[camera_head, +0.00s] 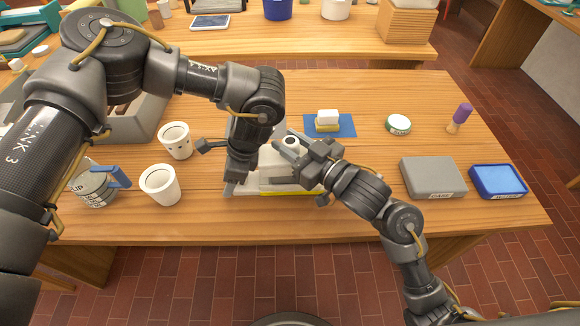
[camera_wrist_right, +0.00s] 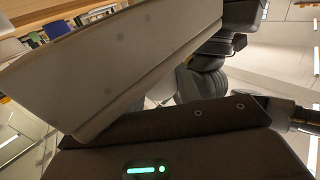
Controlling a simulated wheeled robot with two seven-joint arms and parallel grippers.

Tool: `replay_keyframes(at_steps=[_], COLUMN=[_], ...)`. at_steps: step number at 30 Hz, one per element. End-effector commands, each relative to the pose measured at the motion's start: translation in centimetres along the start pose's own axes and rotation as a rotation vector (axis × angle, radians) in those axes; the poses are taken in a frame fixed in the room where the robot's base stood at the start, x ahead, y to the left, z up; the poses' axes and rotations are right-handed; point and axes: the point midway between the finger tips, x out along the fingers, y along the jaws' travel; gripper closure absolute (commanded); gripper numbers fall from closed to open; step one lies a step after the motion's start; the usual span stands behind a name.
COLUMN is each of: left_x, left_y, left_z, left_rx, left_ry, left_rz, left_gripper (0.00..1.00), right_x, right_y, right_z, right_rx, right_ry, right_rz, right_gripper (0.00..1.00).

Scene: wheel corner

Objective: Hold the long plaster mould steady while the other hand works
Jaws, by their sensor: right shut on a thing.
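The long plaster mould (camera_head: 278,183) is a pale block low in the middle of the wooden table, partly hidden by both my grippers. In the right wrist view, a long pale slab (camera_wrist_right: 140,60), which looks like the mould, fills the upper left close to the jaw. My right gripper (camera_head: 290,146) reaches in from the right and is shut on the mould. A small white round thing shows between its fingers in the head view. My left gripper (camera_head: 238,175) points down at the mould's left end; its fingertips are hidden, so its opening is unclear.
Two white cups (camera_head: 160,184) and a grey tin (camera_head: 95,187) with a blue handle stand left. A sponge-like block on a blue cloth (camera_head: 342,124), a round tin (camera_head: 398,124), a purple-topped tool (camera_head: 461,116), a grey case (camera_head: 432,176) and a blue box (camera_head: 498,181) lie right.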

Motion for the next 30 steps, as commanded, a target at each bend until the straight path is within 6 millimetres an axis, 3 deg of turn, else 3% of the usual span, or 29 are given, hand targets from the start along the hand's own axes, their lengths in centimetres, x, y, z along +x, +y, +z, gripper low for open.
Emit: replay_keyframes(at_steps=[11,30], left_x=[-0.1,0.0], left_y=[0.2,0.2], left_z=[-0.4,-0.5], left_rx=[0.009,0.009], left_ry=[0.008,0.008], left_rz=[0.001,0.002], left_gripper=[0.81,0.81], right_x=[0.1,0.1], right_y=[-0.4,-0.4], right_z=[-0.6,-4.5], right_rx=[0.001,0.004], right_ry=[0.011,0.019], right_rz=[-0.01,-0.01], right_gripper=[1.0,1.0])
